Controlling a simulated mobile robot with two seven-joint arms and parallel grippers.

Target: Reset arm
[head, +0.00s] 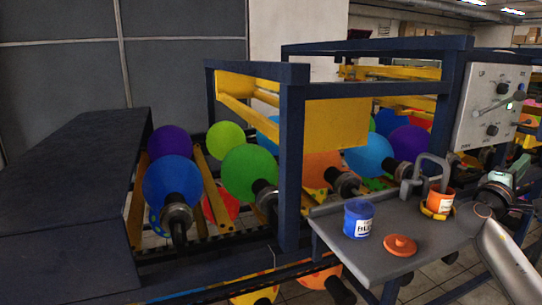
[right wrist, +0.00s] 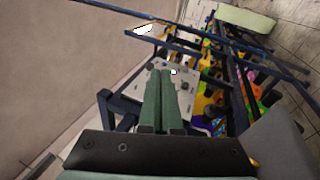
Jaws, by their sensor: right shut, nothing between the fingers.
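My right gripper (head: 520,168) is at the right side of the head view, in front of the machine and just below the grey control panel (head: 490,105). Its green fingers also show in the right wrist view (right wrist: 161,75). They are shut together with nothing between them, pointing toward the pale panel (right wrist: 188,88). Whether they touch it cannot be told. My left gripper is not in view.
A grey side table (head: 385,262) holds a blue can (head: 358,219), an orange lid (head: 400,245) and an orange can (head: 438,203) close to my right arm.

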